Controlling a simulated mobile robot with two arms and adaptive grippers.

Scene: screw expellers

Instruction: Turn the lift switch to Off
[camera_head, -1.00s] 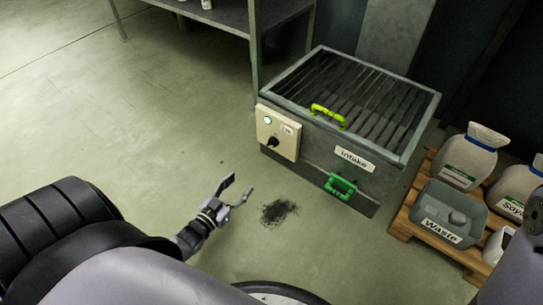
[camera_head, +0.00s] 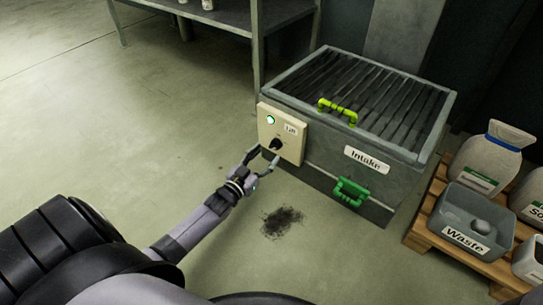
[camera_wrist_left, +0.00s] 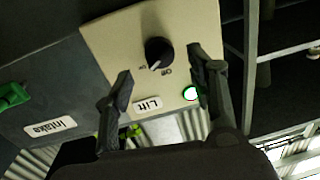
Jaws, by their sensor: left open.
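The lift switch is a black rotary knob (camera_head: 276,145) on a cream control panel (camera_head: 292,128) on the front of the Intake box. In the left wrist view the knob (camera_wrist_left: 158,52) shows near the top, with "Off" lettering by it. A "Lift" label (camera_wrist_left: 148,104) and a green-lit round light (camera_wrist_left: 190,93) are on the same panel. My left gripper (camera_head: 261,160) is just in front of the panel, close to the knob. In the left wrist view its two open fingers (camera_wrist_left: 160,85) are on either side of the knob, with nothing held. My right gripper is not in view.
The Intake box (camera_head: 330,150) has a yellow-green handle (camera_head: 338,110) on its grated top and a green handle (camera_head: 350,192) on its front. A grey Waste bin (camera_head: 470,222) and sacks stand on a pallet at right. A metal shelf (camera_head: 235,15) stands behind.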

